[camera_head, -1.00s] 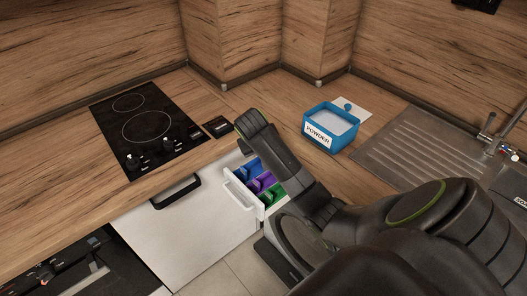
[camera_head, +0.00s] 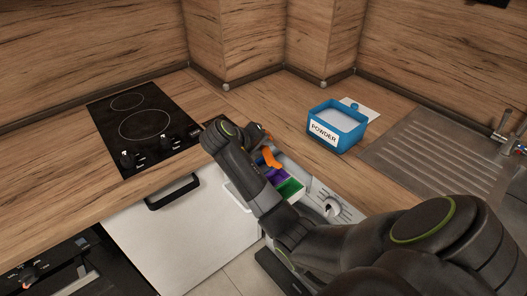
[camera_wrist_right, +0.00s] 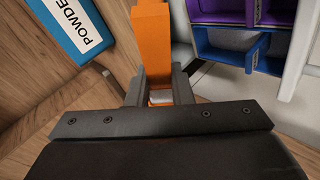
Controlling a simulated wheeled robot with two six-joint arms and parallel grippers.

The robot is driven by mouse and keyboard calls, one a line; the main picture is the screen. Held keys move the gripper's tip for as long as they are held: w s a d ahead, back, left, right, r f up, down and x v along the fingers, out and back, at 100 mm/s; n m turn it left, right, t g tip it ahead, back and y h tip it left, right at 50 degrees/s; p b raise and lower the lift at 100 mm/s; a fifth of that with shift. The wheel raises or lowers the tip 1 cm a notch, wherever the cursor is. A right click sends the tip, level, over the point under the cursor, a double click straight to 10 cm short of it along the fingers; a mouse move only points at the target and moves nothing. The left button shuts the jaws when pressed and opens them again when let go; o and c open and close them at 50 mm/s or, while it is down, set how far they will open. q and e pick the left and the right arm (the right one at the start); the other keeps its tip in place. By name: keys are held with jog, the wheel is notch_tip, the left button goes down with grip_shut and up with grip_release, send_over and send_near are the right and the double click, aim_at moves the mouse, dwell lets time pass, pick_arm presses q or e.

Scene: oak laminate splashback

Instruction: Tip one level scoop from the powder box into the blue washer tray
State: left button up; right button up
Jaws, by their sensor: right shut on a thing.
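My right gripper (camera_head: 264,139) is shut on the orange scoop (camera_head: 271,158), held above the open washer drawer. The scoop's orange handle (camera_wrist_right: 152,45) shows between the fingers in the right wrist view; I cannot see whether its bowl holds powder. The drawer has coloured trays: a purple tray (camera_head: 278,175) and a green tray (camera_head: 291,187). The blue washer tray (camera_wrist_right: 222,47) shows beside the purple one in the right wrist view; in the head view my arm and the scoop hide most of it. The blue powder box (camera_head: 324,132) stands on the counter. My left gripper is out of view.
A white card (camera_head: 367,109) with a blue knob lies behind the powder box. The black hob (camera_head: 143,124) is on the left, and the steel sink drainer (camera_head: 428,153) on the right.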

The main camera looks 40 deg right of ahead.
jog(key=shift+a+f+h+b, duration=0.15)
jog(key=shift+h+b, duration=0.35)
jog(key=shift+b, duration=0.1)
jog(key=shift+a+h+p, duration=0.1)
jog(key=shift+h+p, duration=0.3)
jog(key=shift+w+a+n+h, duration=0.15)
jog(key=shift+n+h, duration=0.25)
jog(key=shift+h, duration=0.4)
jog(key=h+b, duration=0.1)
jog(key=h, duration=0.1)
jog(key=n+h+b, duration=0.1)
jog(key=h, duration=0.1)
jog(key=a+n+h+b, duration=0.1)
jog(key=h+b, duration=0.1)
jog(key=shift+w+f, duration=0.15)
jog(key=shift+f, duration=0.15)
jog(key=shift+r+n+h+b, duration=0.1)
jog(key=shift+n+h+b, duration=0.3)
jog(key=shift+h, duration=0.2)
